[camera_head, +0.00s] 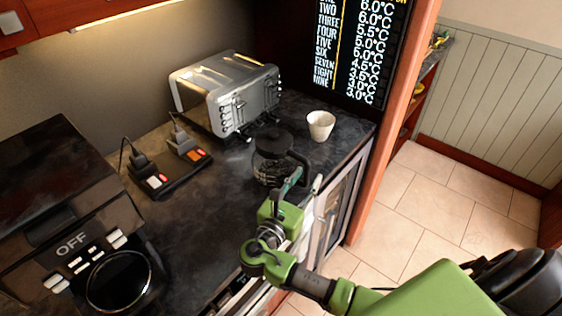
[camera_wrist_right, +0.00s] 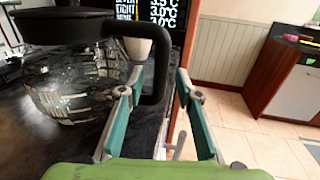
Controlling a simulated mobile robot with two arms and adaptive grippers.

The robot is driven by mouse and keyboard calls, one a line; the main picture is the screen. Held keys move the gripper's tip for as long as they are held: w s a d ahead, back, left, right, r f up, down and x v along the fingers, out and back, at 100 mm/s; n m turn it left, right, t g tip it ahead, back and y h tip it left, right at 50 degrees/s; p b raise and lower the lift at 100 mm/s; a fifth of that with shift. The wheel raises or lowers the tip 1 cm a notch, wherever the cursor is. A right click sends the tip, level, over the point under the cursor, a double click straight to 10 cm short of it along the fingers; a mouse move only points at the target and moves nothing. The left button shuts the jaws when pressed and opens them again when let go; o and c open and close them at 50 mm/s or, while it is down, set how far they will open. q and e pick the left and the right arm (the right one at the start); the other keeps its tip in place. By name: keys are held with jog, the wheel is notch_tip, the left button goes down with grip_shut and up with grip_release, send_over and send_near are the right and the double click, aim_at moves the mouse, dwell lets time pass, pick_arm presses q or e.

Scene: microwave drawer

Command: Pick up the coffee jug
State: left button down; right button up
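The coffee jug (camera_head: 270,167), a glass pot with a black lid and black handle, stands upright on the dark counter near its front edge. In the right wrist view the jug (camera_wrist_right: 65,85) fills the left side. Its handle (camera_wrist_right: 157,70) reaches between the fingertips of my right gripper (camera_wrist_right: 160,78). The fingers are apart, one on each side of the handle, and I see no clear contact. In the head view my right gripper (camera_head: 303,180) is at the handle side of the jug. My left gripper is not in view.
A white cup (camera_head: 320,125) stands beyond the jug. A metal toaster (camera_head: 225,90) is at the back, with a power strip (camera_head: 172,172) left of it. A black coffee machine (camera_head: 65,205) is at left. A cabinet side (camera_head: 385,125) bounds the counter's right end.

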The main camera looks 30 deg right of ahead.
jog(key=shift+w+d+f, duration=0.1)
jog(key=shift+w+d, duration=0.2)
jog(key=shift+d, duration=0.15)
jog(key=shift+a, duration=0.1)
grip_shut()
